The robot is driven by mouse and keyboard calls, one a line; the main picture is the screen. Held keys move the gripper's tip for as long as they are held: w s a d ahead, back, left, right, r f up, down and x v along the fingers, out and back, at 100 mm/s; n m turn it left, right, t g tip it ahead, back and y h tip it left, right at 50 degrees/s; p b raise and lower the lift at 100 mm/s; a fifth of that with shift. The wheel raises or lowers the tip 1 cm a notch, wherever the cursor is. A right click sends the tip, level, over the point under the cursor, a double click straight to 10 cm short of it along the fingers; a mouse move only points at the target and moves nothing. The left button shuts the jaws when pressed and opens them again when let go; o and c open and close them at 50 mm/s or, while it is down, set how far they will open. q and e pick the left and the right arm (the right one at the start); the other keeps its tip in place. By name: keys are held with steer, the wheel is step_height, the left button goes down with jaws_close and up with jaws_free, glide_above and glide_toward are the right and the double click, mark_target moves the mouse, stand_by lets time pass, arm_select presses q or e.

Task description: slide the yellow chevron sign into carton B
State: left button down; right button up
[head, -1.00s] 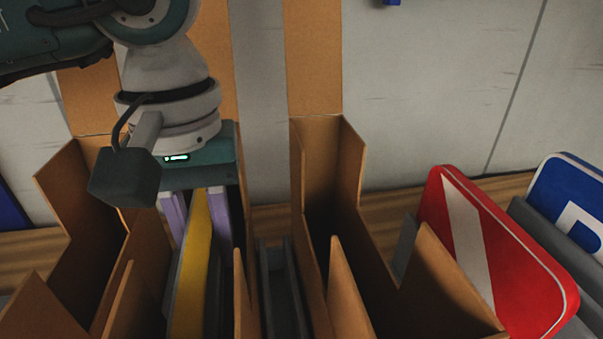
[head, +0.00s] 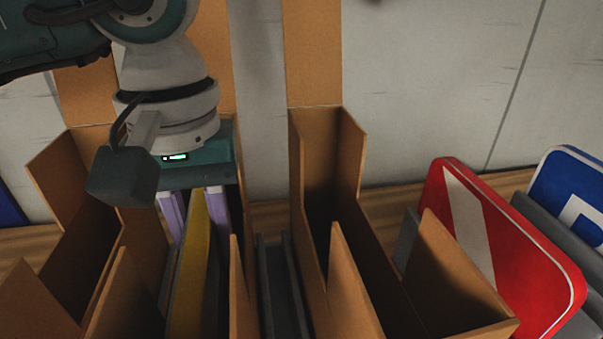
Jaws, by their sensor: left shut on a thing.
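The yellow chevron sign (head: 196,266) shows nearly edge-on as a tall yellow strip, so its chevron cannot be seen. My left gripper (head: 193,213) points down with its pale purple fingers either side of the sign's top, shut on it. The sign stands upright between the side walls of the middle carton (head: 240,290), its lower part inside or in front of it; its bottom edge is out of frame. Another carton (head: 75,260) stands on the left and one (head: 330,160) on the right. No carton letter is visible, so I cannot tell which is B. My right gripper is not in view.
A grey slotted piece (head: 283,290) stands between the middle and right cartons. A red and white sign (head: 510,255) and a blue sign (head: 573,193) lean at the right. Tall cardboard flaps (head: 313,50) rise behind, against a pale wall (head: 430,90).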

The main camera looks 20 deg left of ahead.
arm_select(q)
steer(key=shift+f, duration=0.1)
steer(key=c, duration=0.6)
jaws_free()
step_height(320, 180, up, 10)
steer(key=shift+r+p, duration=0.1)
steer(key=shift+p, duration=0.45)
